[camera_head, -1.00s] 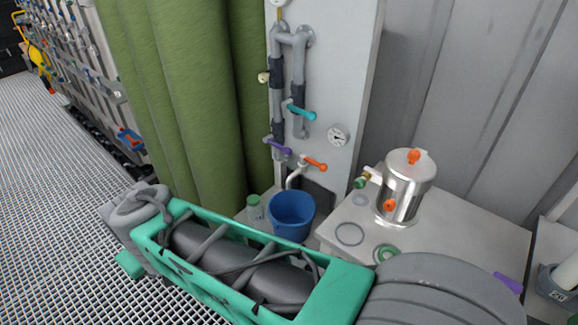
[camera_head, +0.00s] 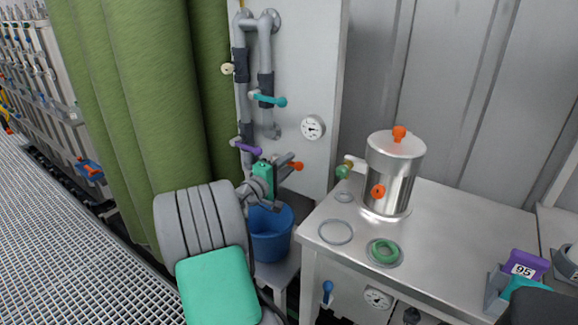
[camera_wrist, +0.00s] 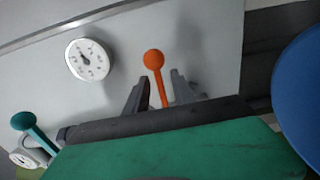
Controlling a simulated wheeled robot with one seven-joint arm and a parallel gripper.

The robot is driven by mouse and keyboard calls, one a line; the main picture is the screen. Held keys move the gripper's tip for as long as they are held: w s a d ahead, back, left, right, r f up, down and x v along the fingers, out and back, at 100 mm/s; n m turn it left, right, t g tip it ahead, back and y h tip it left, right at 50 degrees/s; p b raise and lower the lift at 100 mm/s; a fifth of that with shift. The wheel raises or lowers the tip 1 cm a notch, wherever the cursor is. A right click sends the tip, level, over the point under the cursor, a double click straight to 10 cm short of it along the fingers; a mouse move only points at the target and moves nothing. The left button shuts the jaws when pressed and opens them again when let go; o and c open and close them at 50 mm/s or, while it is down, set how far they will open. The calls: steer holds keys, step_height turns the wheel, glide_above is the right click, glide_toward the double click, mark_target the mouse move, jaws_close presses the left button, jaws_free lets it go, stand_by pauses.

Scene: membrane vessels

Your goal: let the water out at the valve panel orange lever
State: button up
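The orange lever (camera_head: 297,166) is on the white valve panel (camera_head: 310,85), low on its pipework. In the wrist view the orange lever (camera_wrist: 154,62) has a round knob and a thin stem, and it stands between the two fingers. My gripper (camera_wrist: 163,88) is open there, with a gap on each side of the stem. In the head view my gripper (camera_head: 284,178) is at the lever, partly hidden by my wrist. A blue bucket (camera_head: 270,234) stands below the lever. I cannot see any water.
A teal lever (camera_head: 270,99) and a purple lever (camera_head: 246,147) are on the same pipes. A gauge (camera_head: 313,127) is right of them. A steel vessel (camera_head: 393,178) stands on the bench (camera_head: 455,230) to the right. A green curtain (camera_head: 140,110) hangs left.

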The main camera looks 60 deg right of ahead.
steer(key=shift+s+d, duration=0.1)
steer(key=shift+d, duration=0.45)
jaws_close()
stand_by(1.0)
